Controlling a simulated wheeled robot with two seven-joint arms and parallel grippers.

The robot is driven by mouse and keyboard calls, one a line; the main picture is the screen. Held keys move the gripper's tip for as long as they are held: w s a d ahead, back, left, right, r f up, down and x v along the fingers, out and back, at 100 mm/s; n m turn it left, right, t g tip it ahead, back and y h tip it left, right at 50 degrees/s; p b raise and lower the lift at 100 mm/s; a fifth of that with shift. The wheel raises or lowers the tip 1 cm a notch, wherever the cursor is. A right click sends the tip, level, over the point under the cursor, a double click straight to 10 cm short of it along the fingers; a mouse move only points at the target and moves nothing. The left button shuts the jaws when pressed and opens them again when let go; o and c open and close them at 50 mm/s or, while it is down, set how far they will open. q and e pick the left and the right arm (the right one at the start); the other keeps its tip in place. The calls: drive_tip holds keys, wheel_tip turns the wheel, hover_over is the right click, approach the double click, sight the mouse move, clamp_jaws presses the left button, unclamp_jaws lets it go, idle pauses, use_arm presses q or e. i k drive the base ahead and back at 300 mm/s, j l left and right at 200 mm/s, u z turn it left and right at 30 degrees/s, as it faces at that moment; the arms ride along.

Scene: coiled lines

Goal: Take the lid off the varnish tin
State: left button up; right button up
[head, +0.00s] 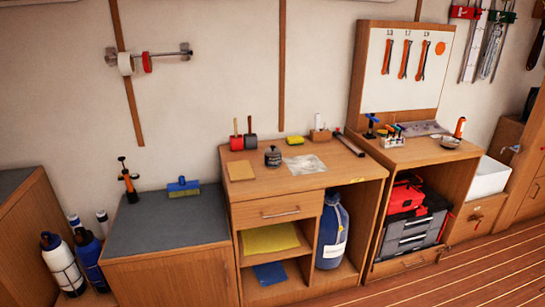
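A small dark tin (273,158) with a pale band stands upright on the middle wooden cabinet's top, and it looks like the varnish tin. Something dark sits on top of it, but it is too small to tell how the lid is seated. No label can be read. Neither of my grippers is in view.
The middle cabinet top (270,187) also holds a tan sheet (240,171), a pale cloth (304,164), red and dark pots with handles (237,143), a yellow sponge (295,140) and a dark tube (350,145). Its front strip is clear. A grey-topped cabinet (150,232) stands left.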

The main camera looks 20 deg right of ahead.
sight(272, 151)
drive_tip(key=i+l+u, duration=0.1)
drive_tip(key=i+l, duration=0.15)
drive_tip(key=i, duration=0.3)
drive_tip(key=i+l+u, duration=0.15)
drive_tip(key=i, duration=0.4)
drive_tip(key=i+l+u, duration=0.1)
drive_tip(key=i+l, duration=0.35)
drive_tip(key=i+l+u, duration=0.1)
drive_tip(key=i+l, duration=0.3)
drive_tip(key=i, duration=0.15)
